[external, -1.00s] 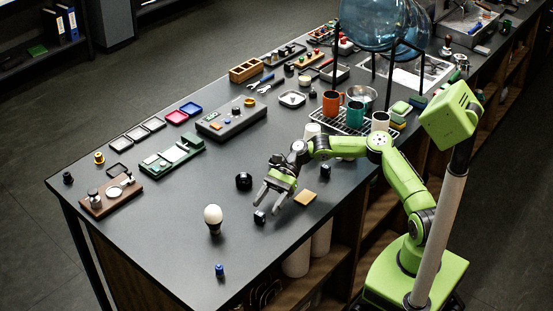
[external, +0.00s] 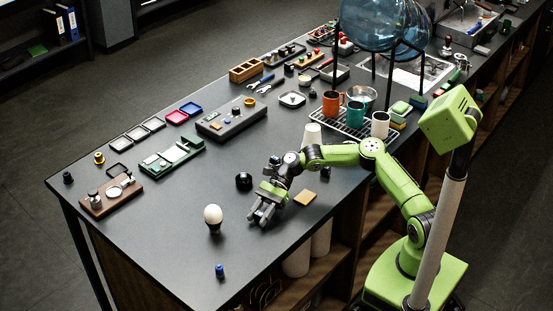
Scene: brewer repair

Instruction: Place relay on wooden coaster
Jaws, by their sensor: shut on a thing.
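My gripper (external: 260,217) is low over the near part of the dark bench top, pointing down toward the lower left. It is shut on the relay (external: 264,212), a small dark block mostly hidden between the fingers. I cannot tell whether the relay still touches the bench.
A white egg-like ball on a dark stand (external: 213,217) is left of my gripper. A black round part (external: 244,181) lies behind it. A blue-topped piece (external: 219,271) stands near the front corner. White cups (external: 312,134) and a mug rack are farther back.

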